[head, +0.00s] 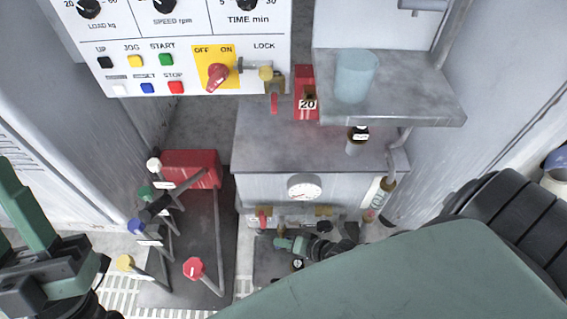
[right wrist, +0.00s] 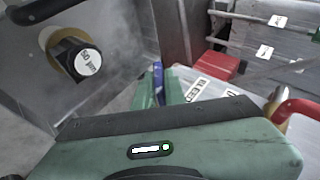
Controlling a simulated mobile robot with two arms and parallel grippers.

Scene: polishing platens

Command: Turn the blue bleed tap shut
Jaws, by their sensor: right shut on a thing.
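The blue bleed tap (right wrist: 158,75) shows as a narrow blue lever between the green fingers of my right gripper (right wrist: 157,88) in the right wrist view. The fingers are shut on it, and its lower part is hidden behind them. A label reading BLEED lies just right of the fingers. In the head view my right gripper (head: 282,243) is low in the middle, below the round gauge, and the blue lever cannot be made out there. My left gripper (head: 22,205) is partly cut off at the left edge, away from the taps; its opening is unclear.
A red-handled tap (right wrist: 293,108) stands right of the labels, close to my right gripper. A black cap (right wrist: 78,60) juts out at left. In the head view a gauge (head: 304,187) sits above, and several coloured-knob levers (head: 193,268) stand at left.

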